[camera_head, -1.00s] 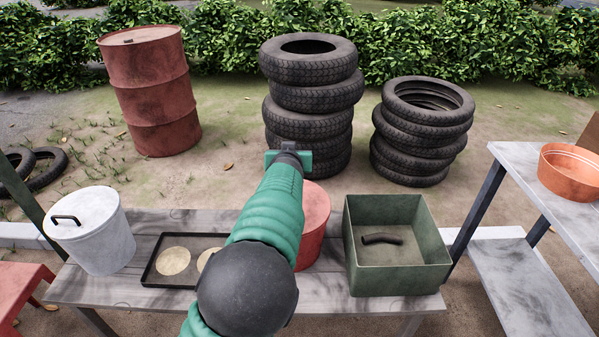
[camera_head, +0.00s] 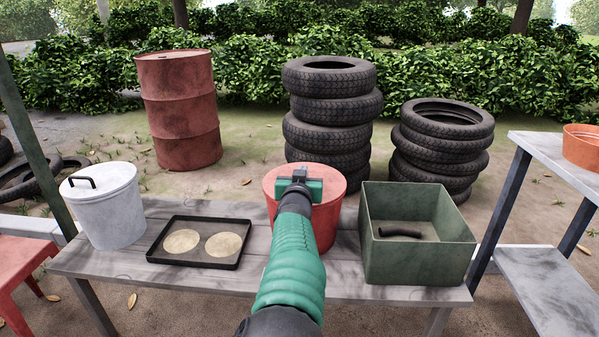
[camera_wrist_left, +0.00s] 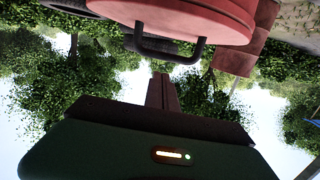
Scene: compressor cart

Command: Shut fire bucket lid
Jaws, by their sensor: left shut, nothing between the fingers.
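The red fire bucket (camera_head: 328,222) stands on the wooden bench, right of the middle. Its round red lid (camera_head: 277,181) covers the top and looks nearly level; whether it is fully seated I cannot tell. My left gripper (camera_head: 300,174) is in front of and over the lid in the head view, shut and empty, hiding the lid's middle. In the left wrist view the lid (camera_wrist_left: 215,18) is at the top, with its black handle (camera_wrist_left: 170,46), and my shut fingertips (camera_wrist_left: 161,78) are apart from the handle. My right gripper is not in view.
The bench (camera_head: 225,281) also holds a grey lidded bucket (camera_head: 108,213), a black tray (camera_head: 196,265) with two round discs, and a green box (camera_head: 419,257) with a dark curved piece inside. A grey shelf table (camera_head: 560,160) stands at right. Tyres and a drum stand behind.

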